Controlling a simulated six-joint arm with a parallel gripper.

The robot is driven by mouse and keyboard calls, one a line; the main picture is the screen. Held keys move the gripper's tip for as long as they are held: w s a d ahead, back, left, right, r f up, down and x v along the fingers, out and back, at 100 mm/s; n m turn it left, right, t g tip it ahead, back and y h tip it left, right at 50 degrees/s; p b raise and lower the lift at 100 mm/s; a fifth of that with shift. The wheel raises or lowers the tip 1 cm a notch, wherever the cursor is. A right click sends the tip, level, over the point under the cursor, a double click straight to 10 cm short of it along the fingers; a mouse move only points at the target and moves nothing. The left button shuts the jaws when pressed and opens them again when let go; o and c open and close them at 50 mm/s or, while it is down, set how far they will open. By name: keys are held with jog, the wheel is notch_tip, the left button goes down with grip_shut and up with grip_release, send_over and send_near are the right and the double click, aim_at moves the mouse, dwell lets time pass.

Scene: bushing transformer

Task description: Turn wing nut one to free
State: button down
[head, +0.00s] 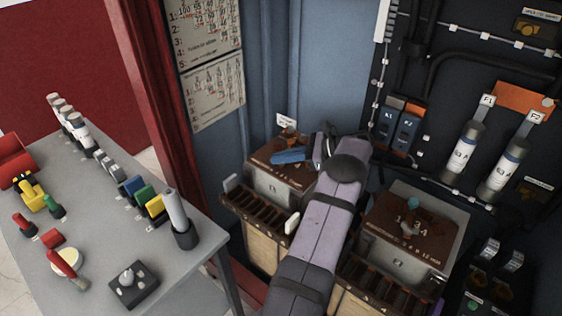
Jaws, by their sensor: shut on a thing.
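My gripper (308,153) reaches from the right over the rusty top of the left transformer box (270,188). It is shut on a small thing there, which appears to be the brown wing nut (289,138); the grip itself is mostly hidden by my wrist. A blue piece (287,157) lies or hangs beside the jaws; I cannot tell whether it belongs to the gripper. A white tag (287,120) stands behind the nut. The right transformer box (408,262) has a similar rusty top with a fitting (410,227) and a small teal part (412,203).
A grey table (110,225) at left holds bottles, coloured blocks, a dark cup with a grey cylinder (177,215) and a red-handled tool (72,268). A red post (150,85) stands behind. Fuses (463,160) and cables line the dark panel at right.

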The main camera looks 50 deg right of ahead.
jog(key=shift+f+n+g+y+b, duration=0.15)
jog(key=shift+n+g+y+b, duration=0.15)
jog(key=shift+n+y+b, duration=0.15)
dwell(0.4)
jog(key=c, duration=1.9)
grip_release()
notch_tip(320, 180, up, 10)
jog(key=shift+r+b, duration=0.1)
jog(key=shift+b, duration=0.25)
